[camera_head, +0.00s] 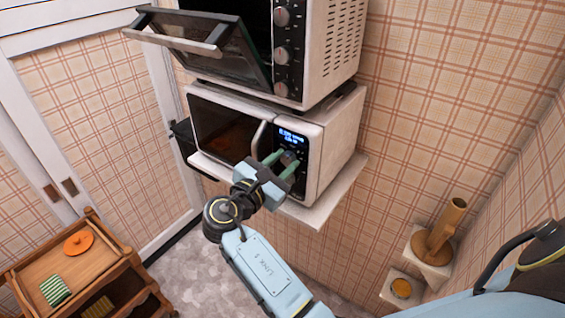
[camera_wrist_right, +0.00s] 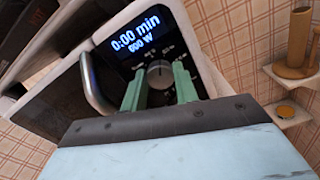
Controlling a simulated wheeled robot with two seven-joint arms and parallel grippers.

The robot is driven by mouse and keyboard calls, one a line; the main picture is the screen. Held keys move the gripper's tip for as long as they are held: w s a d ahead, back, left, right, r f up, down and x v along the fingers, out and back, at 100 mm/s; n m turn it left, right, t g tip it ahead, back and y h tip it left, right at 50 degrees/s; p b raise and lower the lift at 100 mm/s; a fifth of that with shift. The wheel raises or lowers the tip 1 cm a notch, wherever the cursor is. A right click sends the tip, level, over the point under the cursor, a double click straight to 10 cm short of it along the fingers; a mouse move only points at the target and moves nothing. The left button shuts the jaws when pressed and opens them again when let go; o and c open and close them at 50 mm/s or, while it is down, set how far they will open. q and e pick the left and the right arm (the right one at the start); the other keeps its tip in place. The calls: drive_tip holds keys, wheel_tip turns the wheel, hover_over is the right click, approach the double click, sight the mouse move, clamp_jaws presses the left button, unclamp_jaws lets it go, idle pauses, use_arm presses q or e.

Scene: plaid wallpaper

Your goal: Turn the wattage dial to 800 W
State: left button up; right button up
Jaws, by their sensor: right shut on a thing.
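The white microwave (camera_head: 322,141) stands on a wall shelf with its door shut. Its black control panel carries a round grey dial (camera_wrist_right: 160,72), which sits between the green fingers of my right gripper (camera_wrist_right: 159,84). The right gripper is shut on the dial; it also shows in the head view (camera_head: 287,160). The lit display (camera_wrist_right: 137,34) above the dial reads 0:00 min and what looks like 600 W. Small marks ring the dial but are too small to read. My left gripper is not in view.
A toaster oven (camera_head: 330,45) with its door hanging open sits above the microwave. The microwave's door handle (camera_wrist_right: 97,84) is left of the fingers. Small wall shelves with a brown mug-like holder (camera_head: 439,230) are at right. A wooden cart (camera_head: 30,268) stands at lower left.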

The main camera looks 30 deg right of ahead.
drive_tip(key=m+b, duration=0.1)
drive_tip(key=m, duration=0.2)
drive_tip(key=shift+f, duration=0.2)
drive_tip(key=m+b, duration=0.1)
drive_tip(key=m, duration=0.1)
drive_tip(key=shift+m, duration=0.4)
drive_tip(key=m+b, duration=0.2)
drive_tip(key=m, duration=0.1)
drive_tip(key=shift+f, duration=0.1)
drive_tip(key=shift+m+b, duration=1.35)
drive_tip(key=shift+m, duration=0.45)
drive_tip(key=o, duration=1)
drive_tip(key=shift+c, duration=0.2)
drive_tip(key=shift+r, duration=0.2)
drive_tip(key=shift+s+a, duration=0.1)
